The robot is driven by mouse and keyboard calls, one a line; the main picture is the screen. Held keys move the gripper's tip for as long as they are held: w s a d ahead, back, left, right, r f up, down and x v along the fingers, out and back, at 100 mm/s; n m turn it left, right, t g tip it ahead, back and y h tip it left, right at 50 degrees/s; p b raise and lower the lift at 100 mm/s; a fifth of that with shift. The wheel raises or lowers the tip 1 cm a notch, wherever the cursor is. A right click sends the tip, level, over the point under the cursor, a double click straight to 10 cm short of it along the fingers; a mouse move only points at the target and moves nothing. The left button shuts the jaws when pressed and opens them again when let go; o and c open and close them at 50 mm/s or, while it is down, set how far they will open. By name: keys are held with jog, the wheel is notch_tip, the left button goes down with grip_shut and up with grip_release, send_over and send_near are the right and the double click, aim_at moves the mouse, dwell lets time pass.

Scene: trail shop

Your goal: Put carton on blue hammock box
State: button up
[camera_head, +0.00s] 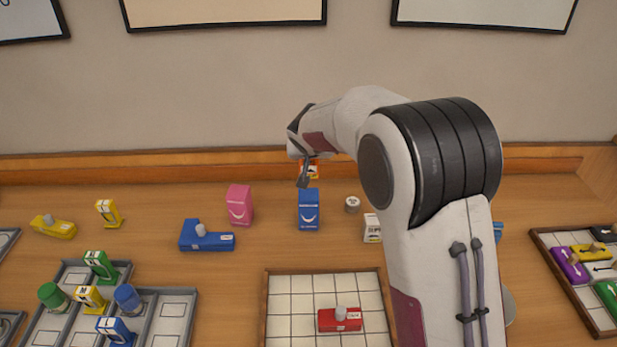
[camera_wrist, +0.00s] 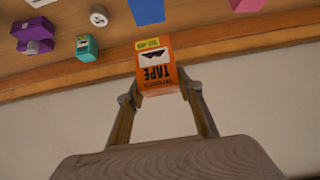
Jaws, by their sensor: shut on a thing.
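The carton is a small orange tape box (camera_wrist: 157,68) with a yellow label, and in the wrist view my gripper (camera_wrist: 160,85) is shut on it. In the head view only a bit of the orange carton (camera_head: 312,171) shows behind my gripper (camera_head: 304,176). The blue hammock box (camera_head: 308,212) stands upright on the table, just below the carton in the picture. In the wrist view the blue box (camera_wrist: 147,10) is cut off by the top edge, beyond the carton. I cannot tell whether the carton touches it.
A pink box (camera_head: 239,206) stands left of the blue box, and a white round tin (camera_head: 352,204) and a white carton (camera_head: 372,228) stand right. A blue item (camera_head: 207,236) lies front left. A gridded tray (camera_head: 290,311) is in front. The wall is close behind.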

aim_at(309, 173)
jog(key=shift+f, duration=1.3)
jog(key=shift+f, duration=0.2)
jog(key=shift+f, duration=1.95)
jog(key=shift+f, duration=0.1)
jog(key=o, duration=1.2)
jog(key=shift+s+r, duration=0.25)
jog(key=shift+r, duration=0.15)
jog(key=shift+v, duration=5.6)
